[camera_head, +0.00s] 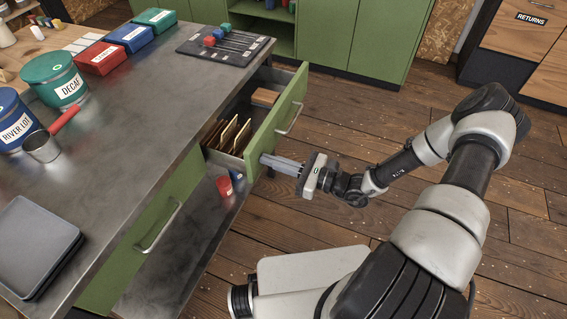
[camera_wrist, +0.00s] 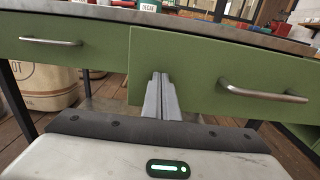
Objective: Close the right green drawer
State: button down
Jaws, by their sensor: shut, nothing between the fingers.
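The right green drawer (camera_head: 278,113) stands pulled out from under the metal worktop in the head view. Its front carries a bar handle (camera_head: 291,118), and brown dividers or envelopes and a wooden block show inside. My gripper (camera_head: 266,160) is shut and empty, its fingertips at the near end of the drawer front, below and to the left of the handle. In the wrist view the fingers (camera_wrist: 160,78) point at the green front (camera_wrist: 195,70), left of its handle (camera_wrist: 262,91). I cannot tell whether they touch it.
Another green drawer (camera_head: 155,205) with a handle sits flush at the left. The worktop (camera_head: 140,95) holds tins, a scoop, trays and a slider board. A lower shelf (camera_head: 180,260) holds small red and blue things. Wooden floor (camera_head: 400,95) is open to the right.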

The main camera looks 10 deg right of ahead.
aim_at(223, 144)
jog(key=x, duration=1.5)
jog(key=shift+p, duration=0.3)
jog(key=shift+w+a+r, duration=0.1)
jog(key=shift+w+a, duration=0.05)
jog(key=shift+a, duration=0.1)
jog(key=shift+r, duration=0.1)
jog(key=shift+d, duration=0.25)
jog(key=p+v, duration=0.1)
jog(key=v, duration=1.3)
jog(key=shift+f, duration=0.2)
